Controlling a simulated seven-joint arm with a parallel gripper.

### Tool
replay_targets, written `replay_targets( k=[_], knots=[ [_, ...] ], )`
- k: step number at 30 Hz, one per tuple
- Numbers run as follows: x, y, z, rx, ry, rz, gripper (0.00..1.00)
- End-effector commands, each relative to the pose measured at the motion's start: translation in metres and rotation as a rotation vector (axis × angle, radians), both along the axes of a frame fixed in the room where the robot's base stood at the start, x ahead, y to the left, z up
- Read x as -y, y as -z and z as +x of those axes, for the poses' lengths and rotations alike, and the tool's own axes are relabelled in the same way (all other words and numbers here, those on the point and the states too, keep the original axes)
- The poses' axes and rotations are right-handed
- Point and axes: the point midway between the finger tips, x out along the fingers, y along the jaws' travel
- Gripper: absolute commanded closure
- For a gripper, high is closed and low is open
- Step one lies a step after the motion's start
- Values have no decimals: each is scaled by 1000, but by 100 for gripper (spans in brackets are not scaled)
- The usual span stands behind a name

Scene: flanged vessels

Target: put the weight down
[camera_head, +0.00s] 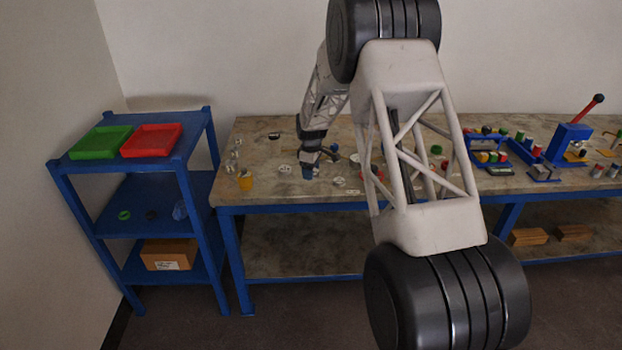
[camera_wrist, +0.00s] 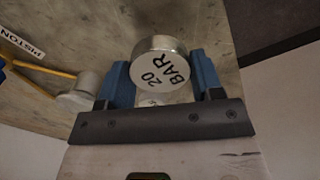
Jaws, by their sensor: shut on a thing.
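The weight (camera_wrist: 160,68) is a short silvery cylinder with "20 BAR" on its pale end face. In the wrist view it sits between the two blue fingers of my gripper (camera_wrist: 162,80), which is shut on it. Whether the weight touches the bench below cannot be told. In the head view my gripper (camera_head: 308,172) is over the front left part of the workbench (camera_head: 262,180). The weight cannot be made out there.
In the wrist view a silvery cylinder (camera_wrist: 84,90), a yellow rod (camera_wrist: 32,84) and a "PISTON" label (camera_wrist: 22,44) lie left of my gripper. A blue shelf (camera_head: 125,172) holds green (camera_head: 100,142) and red (camera_head: 152,140) trays.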

Motion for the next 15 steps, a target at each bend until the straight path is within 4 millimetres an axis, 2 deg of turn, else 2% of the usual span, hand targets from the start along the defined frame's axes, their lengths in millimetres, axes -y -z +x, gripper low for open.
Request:
replay_targets(
  k=[8,15],
  knots=[
    [0,0,0,0,0,0,77],
    [0,19,-1,-1,0,-1,77]
  ],
)
